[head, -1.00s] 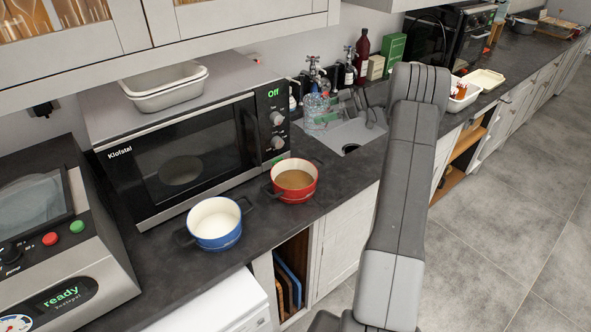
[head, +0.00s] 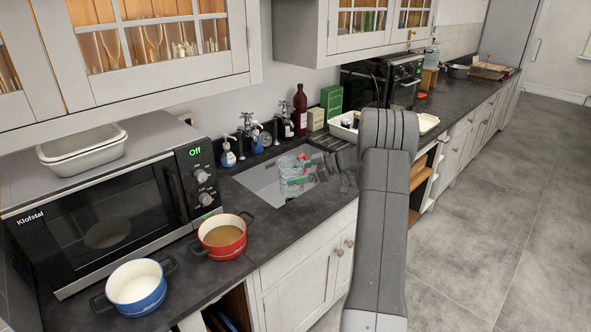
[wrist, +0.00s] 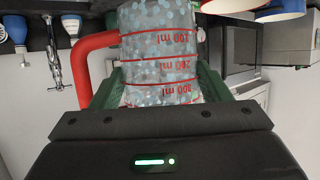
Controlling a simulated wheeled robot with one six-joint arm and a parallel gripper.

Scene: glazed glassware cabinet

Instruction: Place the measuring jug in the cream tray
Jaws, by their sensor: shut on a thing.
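The measuring jug (wrist: 160,55) is clear, with red ml marks, a red handle and pale blue dotted contents. My gripper (wrist: 160,88) is shut on it, with green fingers on either side. In the head view the jug (head: 290,170) is above or inside the sink, and my gripper (head: 298,181) is partly hidden by the jug and arm. I cannot tell whether the jug touches the sink. The cream tray (head: 429,123) seems to be the shallow one on the counter right of the sink, partly hidden behind my arm.
A white tray (head: 343,131) with several items stands beside the cream tray. Taps (head: 248,125), bottles and a green box (head: 331,103) line the wall behind the sink (head: 262,182). A red pot (head: 222,236) and a blue pot (head: 136,287) stand before the microwave (head: 100,225).

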